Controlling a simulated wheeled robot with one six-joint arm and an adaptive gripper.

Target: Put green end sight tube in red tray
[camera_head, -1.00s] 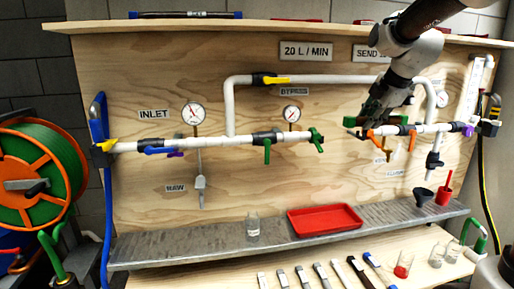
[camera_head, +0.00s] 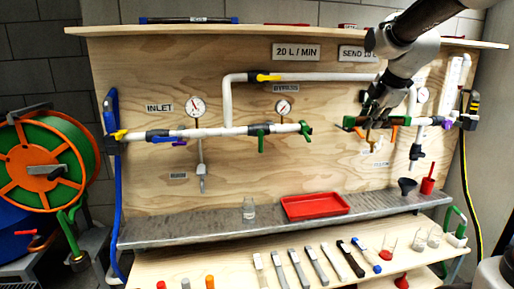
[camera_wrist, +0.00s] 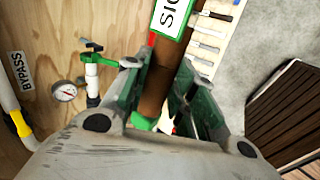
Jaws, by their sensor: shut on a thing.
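The sight tube (camera_wrist: 160,70) is brown with a green end (camera_wrist: 144,122) and a white label in a green border. In the wrist view it runs between the two green fingers of my gripper (camera_wrist: 157,78), which is shut on it. In the head view my gripper (camera_head: 374,114) is at the pipework on the right of the board, with the tube's green end (camera_head: 349,122) sticking out to the left. The fingers hide part of the tube, and I cannot tell whether it touches the pipe. The red tray (camera_head: 318,213) lies on the grey shelf, lower left of my gripper.
A glass jar (camera_head: 249,210) stands left of the tray; a black funnel (camera_head: 407,185) and red cup (camera_head: 427,186) stand right of it. Brushes and tools (camera_head: 320,264) lie on the lower bench. White pipes and valves run across the board. A hose reel (camera_head: 45,168) is at the left.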

